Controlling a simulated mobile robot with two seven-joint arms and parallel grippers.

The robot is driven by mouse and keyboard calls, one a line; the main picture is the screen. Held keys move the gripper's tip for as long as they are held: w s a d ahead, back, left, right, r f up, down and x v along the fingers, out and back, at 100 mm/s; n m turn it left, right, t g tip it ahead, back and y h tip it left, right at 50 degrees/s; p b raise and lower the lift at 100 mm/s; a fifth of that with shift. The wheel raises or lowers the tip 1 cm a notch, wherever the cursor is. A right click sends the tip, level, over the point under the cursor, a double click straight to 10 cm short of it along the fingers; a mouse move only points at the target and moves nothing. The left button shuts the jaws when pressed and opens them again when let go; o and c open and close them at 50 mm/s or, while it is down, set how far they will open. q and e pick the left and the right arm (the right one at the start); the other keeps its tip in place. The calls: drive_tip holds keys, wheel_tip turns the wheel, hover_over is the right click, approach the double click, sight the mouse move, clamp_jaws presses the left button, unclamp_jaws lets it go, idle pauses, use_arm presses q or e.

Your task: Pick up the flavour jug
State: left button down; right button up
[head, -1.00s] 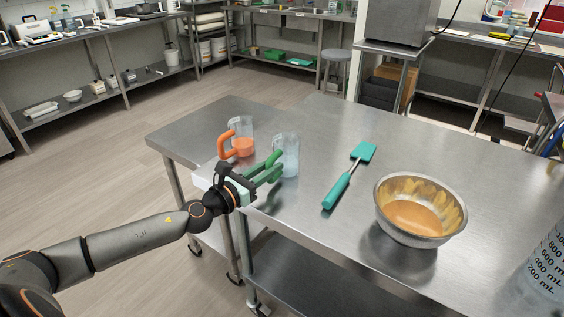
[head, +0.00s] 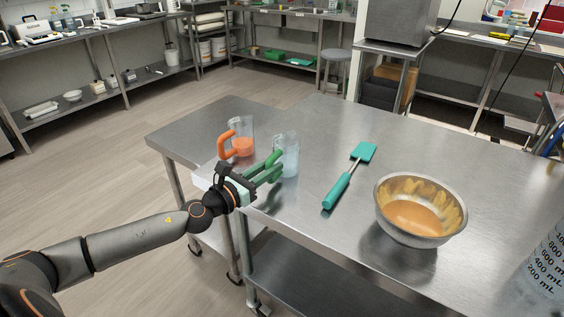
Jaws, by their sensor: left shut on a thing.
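A clear jug with a green handle (head: 291,158) stands near the left front edge of the large steel table. A second clear jug with an orange handle (head: 243,146) and orange liquid in it stands just left of and behind it. My left gripper (head: 267,171) is shut on the green handle, reaching in from the left at the table corner. The jug looks upright; I cannot tell whether its base touches the table. The gripper partly hides the handle. My right gripper is not in view.
A teal spatula (head: 338,190) lies right of the jugs. A steel bowl (head: 455,236) with orange contents stands further right. A large graduated container (head: 545,270) is at the right edge. The table behind the spatula is clear.

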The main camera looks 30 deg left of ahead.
use_arm(q)
drive_tip(key=shift+r, duration=0.2)
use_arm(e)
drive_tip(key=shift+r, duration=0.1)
use_arm(q)
drive_tip(key=shift+r, duration=0.3)
drive_tip(key=r+p, duration=0.2)
drive_tip(key=r, duration=0.1)
drive_tip(key=shift+s+d+r, duration=0.1)
drive_tip(key=shift+s+r, duration=0.15)
drive_tip(key=shift+s, duration=0.1)
drive_tip(key=s+d+r+p, duration=0.1)
drive_tip(key=s+r+p, duration=0.1)
drive_tip(key=s+r, duration=0.2)
drive_tip(key=s+d+r+p, duration=0.2)
drive_tip(key=s+r+p, duration=0.1)
drive_tip(key=s, duration=0.5)
drive_tip(key=shift+s+d+r, duration=0.25)
drive_tip(key=shift+s+r, duration=0.15)
drive_tip(key=shift+r, duration=0.4)
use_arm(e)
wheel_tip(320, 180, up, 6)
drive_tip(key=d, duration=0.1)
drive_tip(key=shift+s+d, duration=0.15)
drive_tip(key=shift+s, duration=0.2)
use_arm(q)
drive_tip(key=c, duration=1.3)
unclamp_jaws()
clamp_jaws()
